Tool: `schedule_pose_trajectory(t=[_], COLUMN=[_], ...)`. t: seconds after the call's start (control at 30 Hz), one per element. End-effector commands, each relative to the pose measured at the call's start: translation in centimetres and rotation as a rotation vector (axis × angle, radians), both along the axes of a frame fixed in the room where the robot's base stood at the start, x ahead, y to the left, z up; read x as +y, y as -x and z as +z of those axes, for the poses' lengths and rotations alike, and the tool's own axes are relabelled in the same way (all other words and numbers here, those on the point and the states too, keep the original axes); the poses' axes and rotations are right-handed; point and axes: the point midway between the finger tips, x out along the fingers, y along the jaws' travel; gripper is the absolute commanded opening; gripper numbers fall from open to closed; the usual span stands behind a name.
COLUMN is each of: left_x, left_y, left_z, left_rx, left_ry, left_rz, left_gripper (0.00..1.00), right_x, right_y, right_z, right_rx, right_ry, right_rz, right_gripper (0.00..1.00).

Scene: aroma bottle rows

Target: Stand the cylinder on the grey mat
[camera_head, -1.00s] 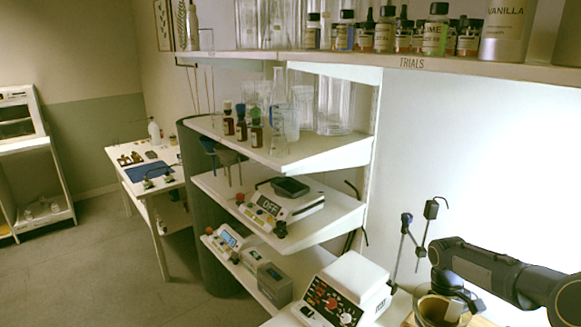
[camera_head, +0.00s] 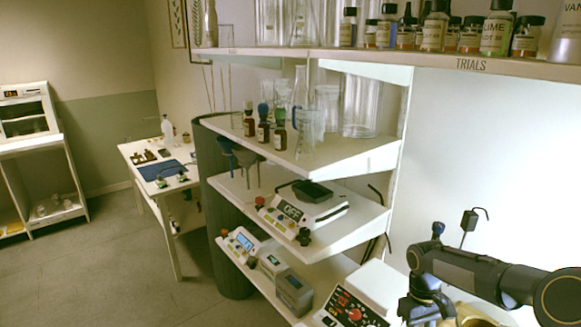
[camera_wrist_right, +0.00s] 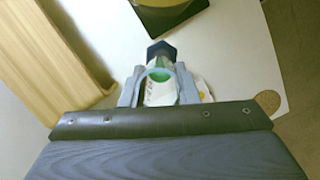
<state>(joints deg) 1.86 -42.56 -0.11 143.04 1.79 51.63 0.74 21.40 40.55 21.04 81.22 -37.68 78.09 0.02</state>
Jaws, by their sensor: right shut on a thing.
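My right gripper (camera_wrist_right: 160,82) is shut on a slim thing, seemingly the cylinder (camera_wrist_right: 161,53), with a dark blue six-sided end and a pale body with green on it. The fingers lie on either side of it in the right wrist view. Its lower part is hidden behind the gripper mount. In the head view my right gripper (camera_head: 426,303) is at the lower right, beside the shelves, and what it holds is hard to make out. No mat that is clearly grey shows. A blue mat (camera_head: 160,169) lies on the far white table. My left gripper is out of view.
White shelves (camera_head: 345,158) with bottles, glassware and instruments stand close by on the right. A red-knobbed instrument (camera_head: 352,308) is near my right gripper. The far table (camera_head: 150,190) holds small items. The floor (camera_head: 130,265) at left is open.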

Motion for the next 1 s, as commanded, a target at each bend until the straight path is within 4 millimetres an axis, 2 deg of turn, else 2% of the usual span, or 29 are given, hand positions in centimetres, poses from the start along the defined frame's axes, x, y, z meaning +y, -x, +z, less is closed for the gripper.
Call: schedule_pose_trajectory(t=[0.17,0.27,0.4,0.5,0.63,0.7,0.77,0.87,1.0], left_x=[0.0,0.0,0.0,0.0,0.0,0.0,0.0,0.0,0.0], left_y=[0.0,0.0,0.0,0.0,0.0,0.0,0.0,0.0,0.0], left_z=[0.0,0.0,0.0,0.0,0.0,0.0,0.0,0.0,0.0], left_rx=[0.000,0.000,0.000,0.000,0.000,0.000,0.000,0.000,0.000], left_ry=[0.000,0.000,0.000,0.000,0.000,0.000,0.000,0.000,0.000], left_rz=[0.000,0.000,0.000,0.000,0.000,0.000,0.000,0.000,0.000], left_gripper=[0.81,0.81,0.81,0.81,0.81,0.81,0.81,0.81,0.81], right_x=[5.1,8.9,15.6,19.4,22.6,23.5,23.4,21.1,16.0], right_y=[-0.3,-0.2,0.9,2.1,3.4,3.9,4.0,3.8,3.7], right_z=[-1.1,-1.9,-3.3,-4.0,-4.6,-4.8,-4.9,-5.0,-5.0], right_rx=[-0.004,-0.005,0.001,0.007,0.015,0.018,0.019,0.017,0.016], right_ry=[-0.008,-0.010,-0.011,-0.007,0.001,0.003,0.006,0.009,0.008], right_rz=[-0.031,-0.061,-0.117,-0.158,-0.199,-0.213,-0.223,-0.233,-0.234], right_gripper=[0.00,0.00,0.00,0.00,0.00,0.00,0.00,0.00,0.00])
